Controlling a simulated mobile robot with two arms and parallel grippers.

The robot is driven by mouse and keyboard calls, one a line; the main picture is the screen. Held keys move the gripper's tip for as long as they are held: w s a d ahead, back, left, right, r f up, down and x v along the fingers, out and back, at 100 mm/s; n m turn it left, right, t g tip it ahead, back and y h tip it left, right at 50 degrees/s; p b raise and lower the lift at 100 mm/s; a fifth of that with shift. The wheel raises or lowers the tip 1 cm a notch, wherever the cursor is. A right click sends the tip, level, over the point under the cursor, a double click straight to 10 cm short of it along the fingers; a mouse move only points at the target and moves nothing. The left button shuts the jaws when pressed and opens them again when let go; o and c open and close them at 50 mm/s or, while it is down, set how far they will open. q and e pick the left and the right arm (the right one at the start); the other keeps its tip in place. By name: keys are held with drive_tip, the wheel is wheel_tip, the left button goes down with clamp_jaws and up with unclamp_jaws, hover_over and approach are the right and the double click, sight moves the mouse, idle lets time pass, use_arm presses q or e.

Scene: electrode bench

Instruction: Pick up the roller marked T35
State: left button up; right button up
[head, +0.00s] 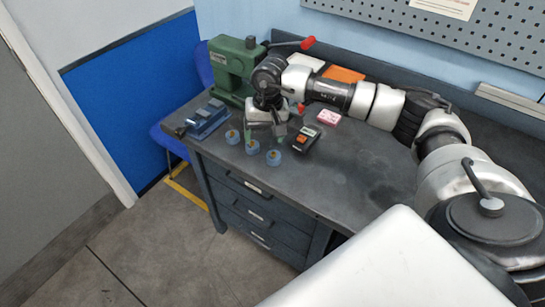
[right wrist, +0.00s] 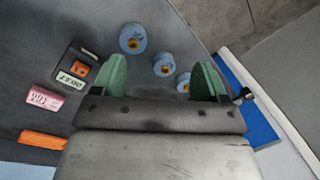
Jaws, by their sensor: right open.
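Three short blue rollers with brownish centres stand in a slanting row near the bench's front edge: a left roller (head: 232,136), a middle roller (head: 252,147) and a right roller (head: 273,157). No T35 marking is legible on any of them. My right gripper (head: 265,138) is above the bench just behind the row, pointing down, open and empty. In the right wrist view its green fingertips (right wrist: 160,78) are wide apart. There one roller (right wrist: 133,39) is farthest up, another (right wrist: 164,64) lies between the fingers' lines, and a third (right wrist: 184,80) is partly hidden near one finger. My left gripper is not in view.
A black and orange device (head: 306,138) stands right of the rollers, with a pink block (head: 329,117) behind it. A blue vise (head: 206,119) is to the left. A green machine (head: 232,65) with a red-ended lever stands behind. The bench's right part (head: 365,165) is clear.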

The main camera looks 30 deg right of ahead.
drive_tip(key=d, duration=0.1)
drive_tip(key=d+h, duration=0.1)
drive_tip(key=d, duration=0.1)
drive_tip(key=shift+r, duration=0.3)
drive_tip(key=p, duration=0.1)
hover_over(274, 153)
drive_tip(key=shift+n, duration=0.3)
wheel_tip(274, 153, down, 5)
drive_tip(key=shift+r, duration=0.15)
drive_tip(key=shift+f+p, duration=0.55)
wheel_tip(274, 153, down, 4)
drive_tip(key=shift+r+p, duration=0.15)
drive_tip(key=shift+p, duration=0.6)
drive_tip(key=shift+w+f, duration=0.1)
drive_tip(key=shift+f, duration=0.3)
drive_tip(key=shift+c, duration=0.3)
drive_tip(key=c, duration=1)
